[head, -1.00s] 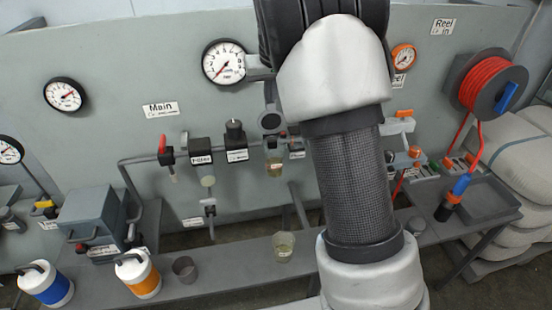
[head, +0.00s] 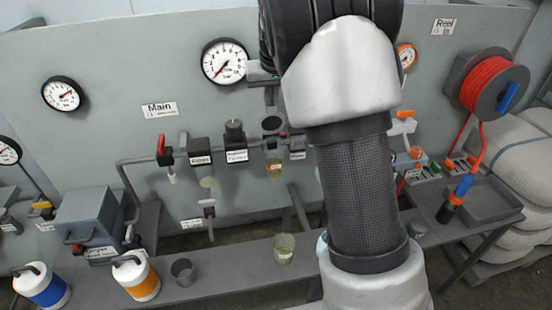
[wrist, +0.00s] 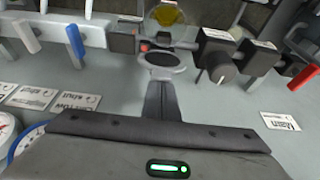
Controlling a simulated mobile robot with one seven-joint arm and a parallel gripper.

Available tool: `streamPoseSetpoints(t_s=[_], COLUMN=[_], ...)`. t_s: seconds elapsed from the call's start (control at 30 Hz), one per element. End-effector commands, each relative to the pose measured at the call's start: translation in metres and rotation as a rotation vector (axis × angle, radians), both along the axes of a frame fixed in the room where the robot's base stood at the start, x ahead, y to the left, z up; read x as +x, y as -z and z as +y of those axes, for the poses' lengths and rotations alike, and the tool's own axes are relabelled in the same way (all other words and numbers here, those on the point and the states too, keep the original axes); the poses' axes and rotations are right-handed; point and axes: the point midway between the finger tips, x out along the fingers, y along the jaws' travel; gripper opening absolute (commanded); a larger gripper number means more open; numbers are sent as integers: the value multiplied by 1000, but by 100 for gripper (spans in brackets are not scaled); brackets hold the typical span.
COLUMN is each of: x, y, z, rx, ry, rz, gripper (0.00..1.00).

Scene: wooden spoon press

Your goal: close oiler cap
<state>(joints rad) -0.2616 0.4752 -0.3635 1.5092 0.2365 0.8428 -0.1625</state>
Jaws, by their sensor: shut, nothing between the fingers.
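The oiler (head: 273,158) is mounted on the grey panel, with an amber bowl hanging below its body. A dark round disc with a pale rim, seemingly the oiler cap (head: 272,124), stands raised above the body, its face toward the head camera. In the wrist view, which looks upside down, the cap (wrist: 162,60) is a dark ellipse beside the oiler body, and the yellow bowl (wrist: 168,15) is at the top edge. My gripper (wrist: 163,88) is shut and empty, its fingertips close to the cap. I cannot tell whether they touch. In the head view, my arm hides part of the gripper.
Left of the oiler are a regulator (head: 235,142), a filter (head: 200,160) and a red-handled valve (head: 164,150). A pressure gauge (head: 225,62) is above. A cup (head: 284,247) stands on the bench below. In the wrist view, a blue lever (wrist: 75,39) is to the left.

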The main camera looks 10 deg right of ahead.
Motion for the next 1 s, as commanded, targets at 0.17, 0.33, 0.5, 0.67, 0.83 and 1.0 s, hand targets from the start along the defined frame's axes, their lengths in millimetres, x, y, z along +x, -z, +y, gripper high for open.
streamPoseSetpoints(t_s=[0.17, 0.33, 0.5, 0.67, 0.83, 1.0], x=[-8, -15, -21, -24, -23, -23], y=[0, 0, 0, -2, -11, -25], z=[0, 0, 0, 0, 0, 0], rx=[0, 0, 0, 0, 0, 0], ry=[0, 0, 0, 0, 0, -1], rz=[0, 0, 0, 0, 0, -1], gripper=[0, 0, 0, 0, 0, 0])
